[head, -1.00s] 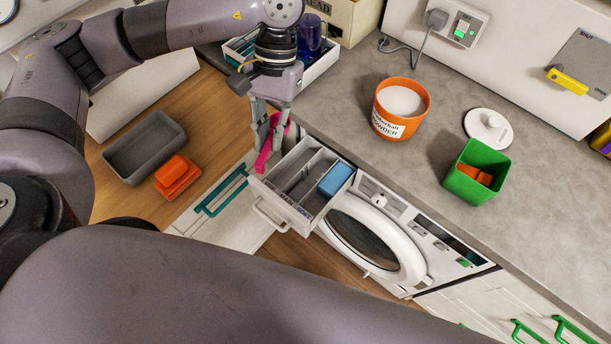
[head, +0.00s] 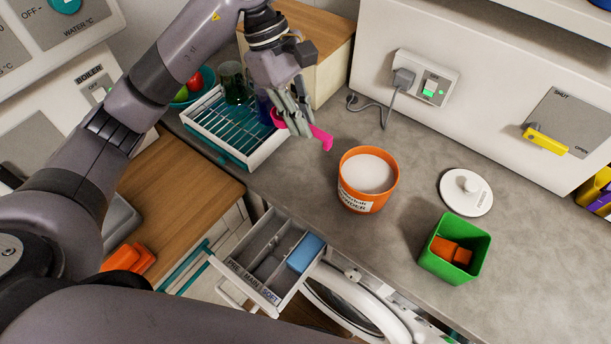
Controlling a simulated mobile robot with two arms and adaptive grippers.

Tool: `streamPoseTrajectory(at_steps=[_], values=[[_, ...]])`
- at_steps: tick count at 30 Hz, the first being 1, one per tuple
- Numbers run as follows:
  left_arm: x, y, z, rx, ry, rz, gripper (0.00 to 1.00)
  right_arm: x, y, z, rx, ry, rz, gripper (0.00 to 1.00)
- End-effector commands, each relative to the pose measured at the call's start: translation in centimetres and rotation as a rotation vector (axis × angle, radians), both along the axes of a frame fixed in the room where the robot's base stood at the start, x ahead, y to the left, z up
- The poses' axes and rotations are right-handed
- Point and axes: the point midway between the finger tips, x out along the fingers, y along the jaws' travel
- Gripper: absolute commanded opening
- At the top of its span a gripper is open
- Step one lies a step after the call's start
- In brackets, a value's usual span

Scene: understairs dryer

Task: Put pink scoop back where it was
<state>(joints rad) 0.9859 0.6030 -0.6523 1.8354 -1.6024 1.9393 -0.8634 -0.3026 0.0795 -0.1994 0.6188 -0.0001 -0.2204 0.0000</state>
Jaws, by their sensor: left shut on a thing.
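My left gripper (head: 287,113) is shut on the pink scoop (head: 321,138) and holds it above the counter, between the drying rack and the powder tub. The scoop's pink end points right, towards the tub; part of it is hidden by the fingers. The orange powder tub (head: 352,196) stands open on the counter, with white powder (head: 368,173) inside. Its white lid (head: 467,191) appears to be the round one with a knob, lying to the right. The open detergent drawer (head: 262,288) has compartments and a blue block (head: 305,252) in one. My right gripper is not in view.
A drying rack (head: 264,153) with glasses stands left of the gripper. A green pot (head: 478,270) with orange pieces stands at the right. A plug and cable (head: 402,80) are on the back wall. Counter between tub and back wall is clear.

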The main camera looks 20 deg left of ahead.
Motion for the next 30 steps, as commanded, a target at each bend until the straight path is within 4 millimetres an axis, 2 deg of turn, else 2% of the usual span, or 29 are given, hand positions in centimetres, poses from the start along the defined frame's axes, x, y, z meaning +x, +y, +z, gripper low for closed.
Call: streamPoseTrajectory(at_steps=[3, 9, 15, 22, 30], values=[[-0.2, 0.0, -2.8, 0.003, 0.01, 0.001, 0.0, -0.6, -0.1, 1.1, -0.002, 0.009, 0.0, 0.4], [-0.3, 0.0, -8.2, 0.001, 0.01, -0.001, 0.0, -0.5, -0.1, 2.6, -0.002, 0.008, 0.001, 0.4], [-0.3, 0.0, -12.6, 0.001, 0.006, -0.003, 0.0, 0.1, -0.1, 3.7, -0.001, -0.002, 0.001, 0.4], [-0.1, 0.0, -14.8, 0.001, 0.003, -0.003, 0.0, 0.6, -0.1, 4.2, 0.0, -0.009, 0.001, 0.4], [-0.2, 0.0, -18.3, 0.001, 0.003, -0.003, 0.0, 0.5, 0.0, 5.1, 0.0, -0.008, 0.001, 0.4]])
